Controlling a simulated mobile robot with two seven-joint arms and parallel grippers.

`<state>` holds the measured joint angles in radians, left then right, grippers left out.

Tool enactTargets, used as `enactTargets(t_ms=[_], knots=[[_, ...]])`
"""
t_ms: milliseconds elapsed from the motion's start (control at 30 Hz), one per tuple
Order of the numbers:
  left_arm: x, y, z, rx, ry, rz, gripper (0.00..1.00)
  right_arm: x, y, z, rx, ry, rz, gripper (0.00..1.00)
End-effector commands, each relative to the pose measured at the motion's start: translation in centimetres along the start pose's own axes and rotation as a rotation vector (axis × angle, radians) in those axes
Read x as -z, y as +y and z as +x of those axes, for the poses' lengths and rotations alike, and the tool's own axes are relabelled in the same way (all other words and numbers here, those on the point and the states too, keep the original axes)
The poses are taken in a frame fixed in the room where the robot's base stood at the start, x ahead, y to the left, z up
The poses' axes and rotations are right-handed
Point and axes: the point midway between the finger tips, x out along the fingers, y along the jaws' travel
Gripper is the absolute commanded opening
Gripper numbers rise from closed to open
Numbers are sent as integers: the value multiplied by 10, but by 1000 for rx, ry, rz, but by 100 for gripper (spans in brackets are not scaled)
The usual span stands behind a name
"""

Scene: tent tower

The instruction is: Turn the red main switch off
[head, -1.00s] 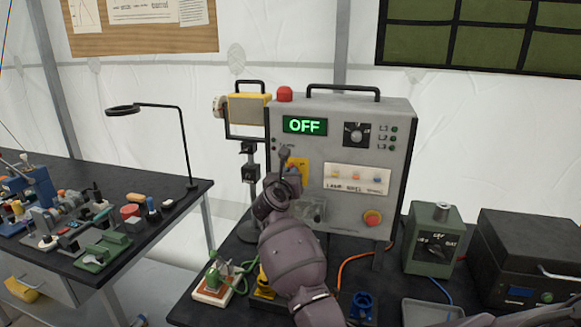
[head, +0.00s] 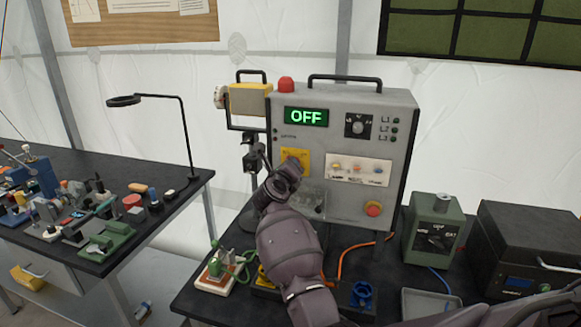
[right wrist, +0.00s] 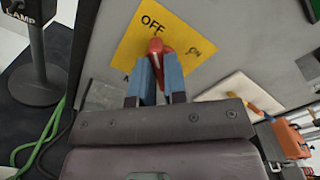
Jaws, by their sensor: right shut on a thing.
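The red main switch (right wrist: 156,46) sits on a yellow plate (right wrist: 132,42) marked OFF and ON in the right wrist view. My right gripper (right wrist: 157,62) is shut on the switch's red handle, with a blue-grey finger on either side. The handle's top lies just below the OFF label; its lower part is hidden between the fingers. In the head view the yellow plate (head: 301,155) is on the front of the grey panel box (head: 340,200), partly covered by my right wrist. The display (head: 306,116) reads OFF in green. My left gripper is not in view.
The box also carries a black dial (head: 358,126), a white label strip with small switches (head: 358,169) and a red emergency button (head: 373,209). A green box (head: 434,230) and a black case (head: 525,245) stand at right. A cluttered bench (head: 160,225) is at left.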

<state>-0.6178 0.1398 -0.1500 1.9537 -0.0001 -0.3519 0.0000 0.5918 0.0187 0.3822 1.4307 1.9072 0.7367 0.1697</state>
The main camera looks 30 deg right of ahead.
Motion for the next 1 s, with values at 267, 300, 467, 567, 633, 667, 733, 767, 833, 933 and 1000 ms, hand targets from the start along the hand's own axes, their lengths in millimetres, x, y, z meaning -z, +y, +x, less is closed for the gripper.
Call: enactTargets(t_ms=[267,300,467,567,633,667,733,767,833,933,1000], knots=[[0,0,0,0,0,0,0,0,1,0,-1,2,-24,0],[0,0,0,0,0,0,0,0,1,0,-1,2,-24,0],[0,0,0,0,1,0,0,0,1,0,-1,2,-24,0],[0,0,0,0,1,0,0,0,1,0,-1,1,-24,17],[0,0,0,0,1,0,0,0,1,0,-1,1,-24,28],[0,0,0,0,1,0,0,0,1,0,-1,1,-23,33],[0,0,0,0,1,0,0,0,0,0,-1,1,-23,38],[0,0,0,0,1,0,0,0,0,0,0,1,-23,38],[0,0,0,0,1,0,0,0,0,0,0,1,-22,38],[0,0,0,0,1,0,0,0,0,0,0,0,-22,38],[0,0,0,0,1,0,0,0,0,0,0,0,-21,38]])
